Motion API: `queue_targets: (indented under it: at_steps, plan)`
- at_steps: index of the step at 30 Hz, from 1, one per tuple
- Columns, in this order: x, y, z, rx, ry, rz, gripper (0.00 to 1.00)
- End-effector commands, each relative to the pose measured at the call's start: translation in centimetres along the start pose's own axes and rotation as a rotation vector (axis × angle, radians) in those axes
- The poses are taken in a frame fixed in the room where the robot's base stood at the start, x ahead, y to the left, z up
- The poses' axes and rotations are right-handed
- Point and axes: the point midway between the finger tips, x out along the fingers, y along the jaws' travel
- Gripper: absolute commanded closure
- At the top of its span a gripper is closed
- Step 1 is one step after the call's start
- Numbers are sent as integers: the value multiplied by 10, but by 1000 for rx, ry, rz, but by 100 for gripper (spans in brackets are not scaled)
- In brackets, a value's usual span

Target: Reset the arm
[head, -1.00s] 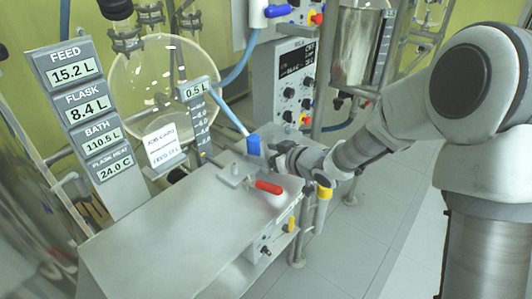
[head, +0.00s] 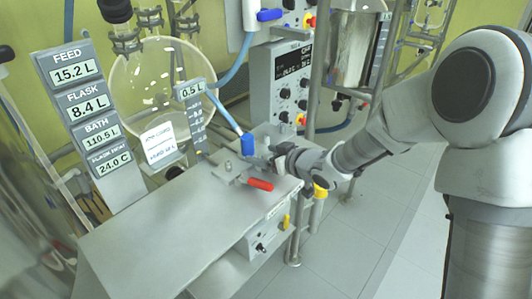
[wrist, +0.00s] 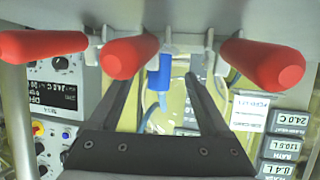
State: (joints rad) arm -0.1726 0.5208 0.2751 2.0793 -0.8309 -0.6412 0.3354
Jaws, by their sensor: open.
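My gripper (head: 262,163) is at the end of my arm, low over the back right part of the steel bench, beside a red-handled valve (head: 260,184) and a blue connector (head: 248,145) on a hose. In the wrist view my gripper (wrist: 162,80) has its two dark fingers spread apart with nothing held between them. The blue connector (wrist: 160,75) shows beyond the gap between them. Several red handles, one of them at the middle (wrist: 130,57), cross the top of the wrist view close to the fingers. Whether the fingers touch any of them I cannot tell.
The steel bench top (head: 150,240) is clear in front. A round glass flask (head: 160,85) and a display column (head: 85,110) stand behind it. A control box (head: 280,85) and steel posts stand near my arm. Open floor (head: 370,240) lies to the right.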

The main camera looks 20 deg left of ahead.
Motion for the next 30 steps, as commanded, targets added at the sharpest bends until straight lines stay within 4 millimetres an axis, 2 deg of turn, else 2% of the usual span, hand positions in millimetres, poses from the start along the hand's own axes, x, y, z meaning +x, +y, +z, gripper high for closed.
queue_targets:
  at_steps: [7, 11, 15, 17, 21, 26, 30]
  plan:
    - [-6, 6, -2, -5, -11, 24, 19]
    - [-31, 30, -10, -16, -59, 123, 19]
    - [-86, 66, -19, -11, -152, 298, 19]
    - [-112, 78, -21, 3, -194, 372, 19]
    - [-178, 97, -21, 57, -286, 527, 19]
    - [-255, 99, -13, 157, -382, 669, 19]
    - [-316, 84, -1, 269, -454, 755, 19]
